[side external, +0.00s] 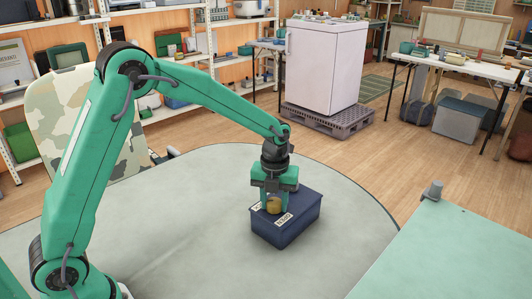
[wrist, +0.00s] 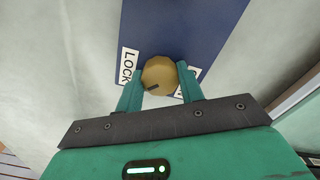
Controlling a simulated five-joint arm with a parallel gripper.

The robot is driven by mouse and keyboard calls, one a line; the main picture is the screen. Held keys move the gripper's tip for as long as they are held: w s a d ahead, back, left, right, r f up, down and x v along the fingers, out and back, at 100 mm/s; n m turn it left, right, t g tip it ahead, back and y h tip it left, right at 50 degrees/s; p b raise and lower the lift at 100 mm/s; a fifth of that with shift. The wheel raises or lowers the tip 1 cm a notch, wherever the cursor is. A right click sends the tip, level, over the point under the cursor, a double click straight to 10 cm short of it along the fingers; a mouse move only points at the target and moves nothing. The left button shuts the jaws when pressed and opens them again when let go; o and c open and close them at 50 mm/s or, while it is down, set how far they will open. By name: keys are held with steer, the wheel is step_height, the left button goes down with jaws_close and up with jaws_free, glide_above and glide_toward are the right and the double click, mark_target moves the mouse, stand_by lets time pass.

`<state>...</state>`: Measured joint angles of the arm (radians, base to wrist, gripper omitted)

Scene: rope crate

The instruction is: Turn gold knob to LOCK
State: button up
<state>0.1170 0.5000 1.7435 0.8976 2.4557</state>
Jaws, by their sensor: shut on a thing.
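The gold knob (wrist: 160,72) sits on top of a dark blue box (side external: 290,229). It also shows in the side external view (side external: 273,205). My gripper (wrist: 160,69) comes down from above, with one finger on each side of the knob, shut on it. A dark mark on the knob (wrist: 152,88) points toward the gripper's palm, slightly left. The white LOCK label (wrist: 127,66) lies left of the knob, beside the left finger. A second white label (wrist: 187,85) at the right is mostly hidden by the right finger.
The box stands on a pale round-edged table (side external: 190,240) with clear room around it. A separate green table (side external: 460,260) stands at the right front. A white cabinet on a pallet (side external: 325,68) and shelves are farther back.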

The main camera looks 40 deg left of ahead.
mark_target(274, 201)
steer(key=o, duration=1)
steer(key=shift+f, duration=0.1)
steer(key=shift+r, duration=2.6)
